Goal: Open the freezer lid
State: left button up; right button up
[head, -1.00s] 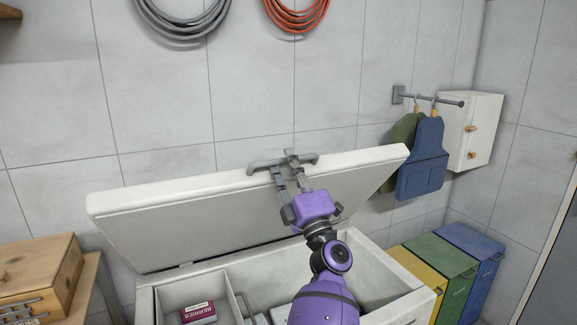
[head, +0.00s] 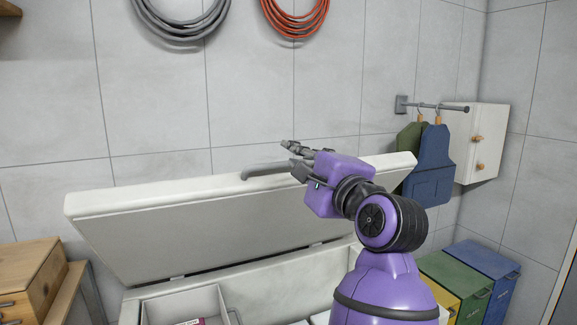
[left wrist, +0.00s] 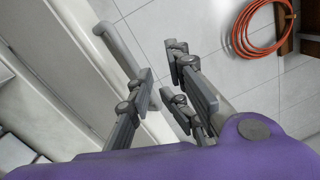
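The freezer lid (head: 160,225) stands raised and tilted back in the head view, its pale inner face showing. Its grey handle (head: 262,170) is on the lid's upper front edge; it also shows in the left wrist view (left wrist: 117,48). My left gripper (head: 296,160) is at the handle's right end in the head view, partly hidden by its purple wrist. In the left wrist view my left gripper's fingers (left wrist: 160,85) are spread with nothing between them, and the handle passes beside the left finger. I cannot tell whether they touch. My right gripper is not in view.
The freezer body (head: 270,280) below is open, with a white inner bin (head: 180,305). A wooden cabinet (head: 25,275) stands left; green (head: 450,275) and blue (head: 485,265) bins stand right. Aprons (head: 430,165) hang beside the lid's right end. Hoses hang above.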

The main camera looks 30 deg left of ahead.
aim_at(285, 162)
pick_arm(q)
jog(key=w+a+f+n, duration=0.1)
jog(key=w+a, duration=0.1)
jog(key=w+a+f+n+p, duration=0.1)
jog(key=w+a, duration=0.1)
jog(key=w+a+f+h, duration=0.1)
jog(key=w+a, duration=0.1)
jog(key=a, duration=0.1)
jog(key=shift+w+a+n+p, duration=0.1)
jog(key=shift+w+n+p, duration=0.2)
jog(key=shift+n, duration=0.1)
jog(key=shift+s, duration=0.1)
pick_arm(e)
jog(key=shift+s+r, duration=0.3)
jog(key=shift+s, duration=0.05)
pick_arm(q)
grip_shut()
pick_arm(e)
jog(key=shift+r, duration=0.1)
